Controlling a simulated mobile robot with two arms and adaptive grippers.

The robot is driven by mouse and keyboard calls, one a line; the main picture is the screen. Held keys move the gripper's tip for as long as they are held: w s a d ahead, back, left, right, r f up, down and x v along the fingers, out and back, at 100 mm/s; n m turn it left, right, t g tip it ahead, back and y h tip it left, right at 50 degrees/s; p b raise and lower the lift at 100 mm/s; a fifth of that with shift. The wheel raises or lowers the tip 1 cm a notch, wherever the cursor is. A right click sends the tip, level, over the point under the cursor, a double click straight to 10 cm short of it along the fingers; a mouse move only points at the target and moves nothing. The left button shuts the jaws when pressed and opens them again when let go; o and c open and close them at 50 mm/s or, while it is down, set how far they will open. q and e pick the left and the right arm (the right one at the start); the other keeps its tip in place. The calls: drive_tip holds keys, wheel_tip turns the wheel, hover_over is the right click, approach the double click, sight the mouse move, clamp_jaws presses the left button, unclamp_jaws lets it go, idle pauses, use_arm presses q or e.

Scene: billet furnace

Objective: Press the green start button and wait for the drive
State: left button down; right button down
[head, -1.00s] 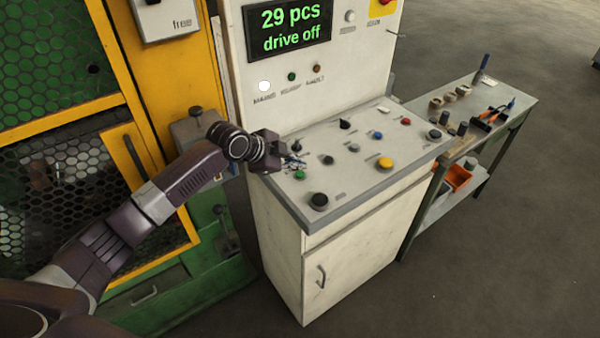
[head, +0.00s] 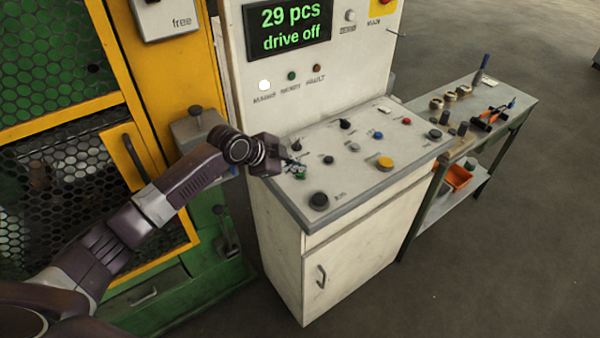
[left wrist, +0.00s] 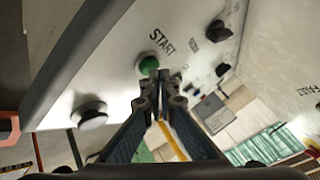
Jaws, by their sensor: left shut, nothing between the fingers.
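The green start button (left wrist: 148,64) sits on the sloped desk of the control cabinet beside the label START in the left wrist view. In the head view the green button (head: 299,177) is partly covered by my left gripper (head: 296,168). The left gripper is shut and empty. In the left wrist view its fingertips (left wrist: 160,78) are right at the button's edge; I cannot tell whether they touch it. The display (head: 288,28) reads "29 pcs, drive off". My right gripper is not in view.
The desk also carries a large black knob (head: 319,201), a yellow button (head: 385,162), a red button (head: 407,121) and a blue button (head: 378,135). A yellow and green machine guard (head: 60,110) stands at the left. A side table (head: 520,103) with tools stands at the right.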

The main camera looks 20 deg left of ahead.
sight(298, 174)
use_arm(q)
drive_tip(key=shift+f, duration=0.3)
drive_tip(key=shift+r, duration=0.1)
idle(0.4)
drive_tip(key=shift+r+p, duration=0.65)
drive_tip(key=shift+r, duration=0.15)
wheel_tip(298, 174, up, 5)
drive_tip(key=p, duration=0.4)
drive_tip(key=shift+f, duration=0.1)
idle(0.6)
